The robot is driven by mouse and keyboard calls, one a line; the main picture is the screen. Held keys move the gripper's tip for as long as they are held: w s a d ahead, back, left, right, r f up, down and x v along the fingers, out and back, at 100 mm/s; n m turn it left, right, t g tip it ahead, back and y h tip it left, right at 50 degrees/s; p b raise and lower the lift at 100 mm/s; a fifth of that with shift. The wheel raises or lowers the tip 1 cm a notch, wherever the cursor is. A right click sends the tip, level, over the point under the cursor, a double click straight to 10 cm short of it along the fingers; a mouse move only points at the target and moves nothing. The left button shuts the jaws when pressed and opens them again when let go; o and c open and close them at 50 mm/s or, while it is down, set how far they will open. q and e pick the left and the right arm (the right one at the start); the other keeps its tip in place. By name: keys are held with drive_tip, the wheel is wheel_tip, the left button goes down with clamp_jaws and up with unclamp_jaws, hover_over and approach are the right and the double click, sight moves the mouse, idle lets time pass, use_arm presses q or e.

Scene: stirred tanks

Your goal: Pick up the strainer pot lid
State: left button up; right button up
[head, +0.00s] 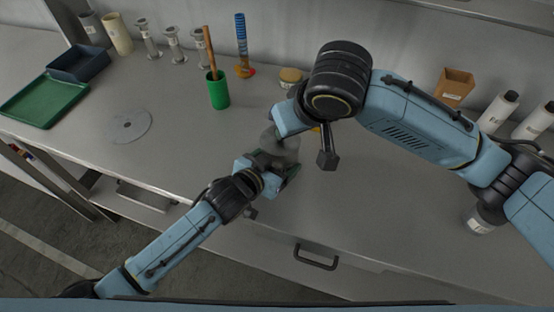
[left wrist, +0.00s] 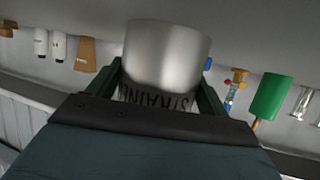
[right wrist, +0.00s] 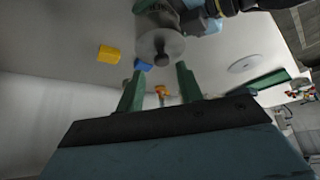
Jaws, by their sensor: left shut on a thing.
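A metal pot with a dark "STRAINE" label (left wrist: 165,55) is between the fingers of my left gripper (head: 283,168), which is shut on it. In the head view the pot is mostly hidden by my grippers. In the right wrist view its round grey lid (right wrist: 155,42), with a dark knob, is on the pot and faces that camera. My right gripper (right wrist: 160,70) is open and empty. Its two green fingers point toward the lid, with the knob between them in the picture; I see no contact. In the head view its fingertips are hidden.
A grey disc (head: 130,126) lies flat on the bench. A green cup (head: 218,92), a blue-and-orange item (head: 243,50) and several metal parts stand at the back. A yellow block (right wrist: 108,53) and a blue block (right wrist: 143,65) lie near the pot. A green tray (head: 42,103) is at left.

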sight(280, 156)
drive_tip(key=shift+o, duration=0.4)
drive_tip(key=shift+o, duration=1.2)
drive_tip(key=shift+w, duration=0.1)
drive_tip(key=o, duration=1.1)
drive_tip(key=w+r+g, duration=0.1)
drive_tip(key=r, duration=0.1)
drive_tip(key=w+a+r+g+h, duration=0.1)
drive_tip(key=w+r, duration=0.1)
drive_tip(key=shift+w+a+g+h, duration=0.15)
drive_tip(key=shift+w+g+h, duration=0.15)
drive_tip(key=shift+g, duration=0.5)
drive_tip(key=f, duration=0.3)
drive_tip(key=w+a+f, duration=0.1)
drive_tip(key=f, duration=0.6)
drive_tip(key=shift+w+a+f, duration=0.15)
drive_tip(key=shift+f, duration=0.25)
